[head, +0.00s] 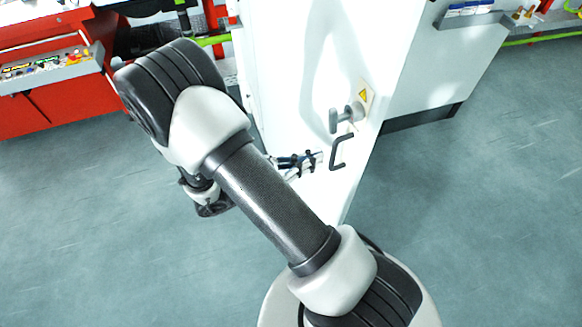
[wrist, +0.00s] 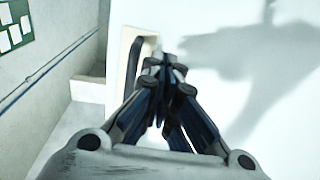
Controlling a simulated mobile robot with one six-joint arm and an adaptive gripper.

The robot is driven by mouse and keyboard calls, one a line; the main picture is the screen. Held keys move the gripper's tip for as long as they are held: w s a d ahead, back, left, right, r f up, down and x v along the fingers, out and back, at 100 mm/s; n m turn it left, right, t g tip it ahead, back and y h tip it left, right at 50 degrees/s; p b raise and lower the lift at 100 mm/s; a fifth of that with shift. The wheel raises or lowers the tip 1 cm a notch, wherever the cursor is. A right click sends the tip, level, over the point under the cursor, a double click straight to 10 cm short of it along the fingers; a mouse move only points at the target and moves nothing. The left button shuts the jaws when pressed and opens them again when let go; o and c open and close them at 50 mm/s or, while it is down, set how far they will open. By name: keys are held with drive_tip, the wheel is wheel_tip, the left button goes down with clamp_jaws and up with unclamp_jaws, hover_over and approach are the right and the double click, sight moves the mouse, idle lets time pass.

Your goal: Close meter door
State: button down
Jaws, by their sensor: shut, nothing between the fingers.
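The meter door appears to be the tall white panel (head: 290,60) in the middle of the head view; I cannot tell how far it stands open. It carries a black bar handle (head: 335,153) and a grey lever (head: 346,117) beside a yellow warning sticker. My gripper (head: 314,160) is just left of the black handle, close to the white face; I cannot tell whether it touches. In the wrist view my gripper (wrist: 164,63) is shut and empty. A dark curved handle (wrist: 132,62) shows left of the fingertips, against a beige edge. My arm hides part of the panel.
A red cabinet with a control panel (head: 45,72) stands at the left. Another white cabinet part (head: 440,65) is at the right. The grey-green floor (head: 480,220) is clear. The wrist view shows a wall with a blue rail (wrist: 45,75).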

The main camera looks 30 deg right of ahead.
sight(340, 151)
drive_tip(key=shift+s+d+b, duration=0.2)
drive_tip(key=shift+d, duration=0.95)
drive_tip(key=shift+s+d+b, duration=0.15)
drive_tip(key=shift+d+b, duration=0.05)
drive_tip(key=shift+d, duration=0.95)
